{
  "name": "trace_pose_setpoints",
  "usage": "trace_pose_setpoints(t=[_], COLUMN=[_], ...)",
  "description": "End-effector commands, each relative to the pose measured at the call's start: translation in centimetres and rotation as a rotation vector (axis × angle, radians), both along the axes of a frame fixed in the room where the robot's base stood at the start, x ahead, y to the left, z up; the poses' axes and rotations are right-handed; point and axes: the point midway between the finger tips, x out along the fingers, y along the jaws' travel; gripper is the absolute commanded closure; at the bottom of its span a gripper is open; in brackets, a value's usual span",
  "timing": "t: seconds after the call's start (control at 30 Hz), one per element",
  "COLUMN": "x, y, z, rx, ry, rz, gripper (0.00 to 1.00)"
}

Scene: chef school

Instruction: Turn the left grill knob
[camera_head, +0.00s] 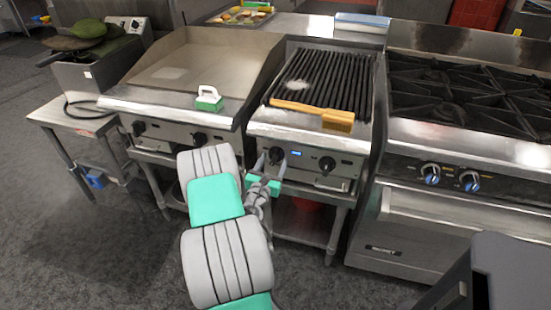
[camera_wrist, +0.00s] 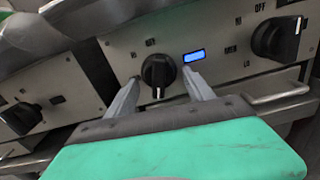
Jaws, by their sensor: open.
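The grill (camera_head: 318,120) with dark ridged bars stands in the middle of the head view. Its front panel has two black knobs. The left grill knob (camera_wrist: 158,70) is round and black with a white pointer line that points down in the wrist view; it also shows in the head view (camera_head: 276,155). The right grill knob (camera_head: 327,164) is also in the wrist view (camera_wrist: 277,38). My gripper (camera_wrist: 162,78) is open, with one finger on each side of the left knob. I cannot tell whether the fingers touch it.
A wooden-handled brush (camera_head: 313,110) lies on the grill's front. A flat griddle (camera_head: 190,75) with dark knobs stands to the left. A stove (camera_head: 465,100) with blue-ringed knobs stands to the right. A small blue-lit display (camera_wrist: 194,56) sits right of the left knob.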

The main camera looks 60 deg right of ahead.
Motion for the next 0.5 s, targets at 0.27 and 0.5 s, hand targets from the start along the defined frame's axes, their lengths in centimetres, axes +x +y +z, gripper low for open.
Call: trace_pose_setpoints(t=[0.27,0.5], x=[0.5,0.5], y=[-2.9,-2.9], z=[0.0,0.0], rx=[0.000,0.000], ry=[-0.002,-0.002], rz=[0.000,0.001], gripper=[0.39,0.43])
